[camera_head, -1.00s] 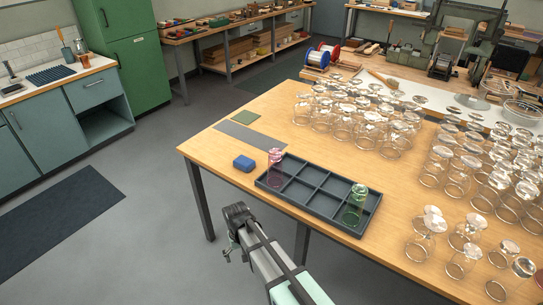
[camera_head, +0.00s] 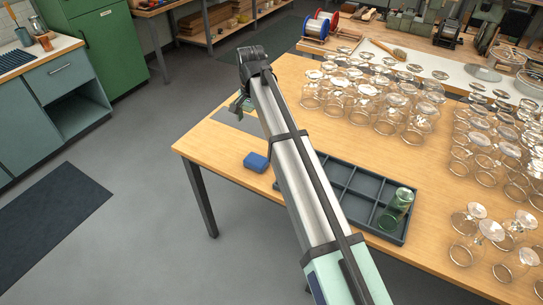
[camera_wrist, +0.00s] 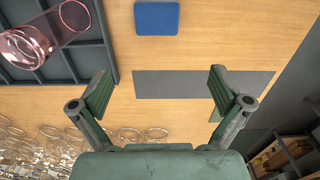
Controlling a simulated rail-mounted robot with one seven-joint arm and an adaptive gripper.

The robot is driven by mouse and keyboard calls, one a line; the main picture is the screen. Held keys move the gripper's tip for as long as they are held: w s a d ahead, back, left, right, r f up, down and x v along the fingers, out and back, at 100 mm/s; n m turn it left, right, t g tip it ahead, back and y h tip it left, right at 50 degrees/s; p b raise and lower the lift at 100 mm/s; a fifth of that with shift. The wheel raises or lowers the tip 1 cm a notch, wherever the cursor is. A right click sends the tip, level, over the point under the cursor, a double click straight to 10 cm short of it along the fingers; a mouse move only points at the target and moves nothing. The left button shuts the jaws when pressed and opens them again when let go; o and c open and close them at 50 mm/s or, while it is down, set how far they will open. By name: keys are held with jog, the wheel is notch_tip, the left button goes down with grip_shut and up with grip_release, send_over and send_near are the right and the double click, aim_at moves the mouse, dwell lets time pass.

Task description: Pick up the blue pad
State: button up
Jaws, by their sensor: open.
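The blue pad (camera_head: 256,162) lies on the wooden table near its front left edge, left of the dark compartment tray. It also shows at the top of the wrist view (camera_wrist: 157,18), flat and unobstructed. My gripper (camera_wrist: 160,90) is open and empty, with its two fingers spread wide above the table. The grey strip (camera_wrist: 200,84) lies below the gap between the fingers. In the head view my gripper (camera_head: 243,104) is beyond the pad, over the table's left part, apart from the pad.
The dark tray (camera_head: 365,179) holds a green glass (camera_head: 396,210) in its right part. A pink glass (camera_wrist: 45,35) is at the tray in the wrist view. Several clear glasses (camera_head: 365,100) crowd the table's back and right. Bare wood surrounds the pad.

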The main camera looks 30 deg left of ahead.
jog(key=p, duration=0.3)
send_near(256, 159)
notch_tip(256, 159, down, 5)
jog(key=shift+f, duration=0.15)
jog(key=shift+d+f+p, duration=0.1)
jog(key=shift+f+p, duration=0.85)
jog(key=shift+f, duration=1.6)
jog(key=c, duration=0.8)
jog(key=shift+o, duration=0.2)
jog(key=shift+r, duration=0.1)
notch_tip(256, 159, up, 20)
jog(key=b, duration=0.4)
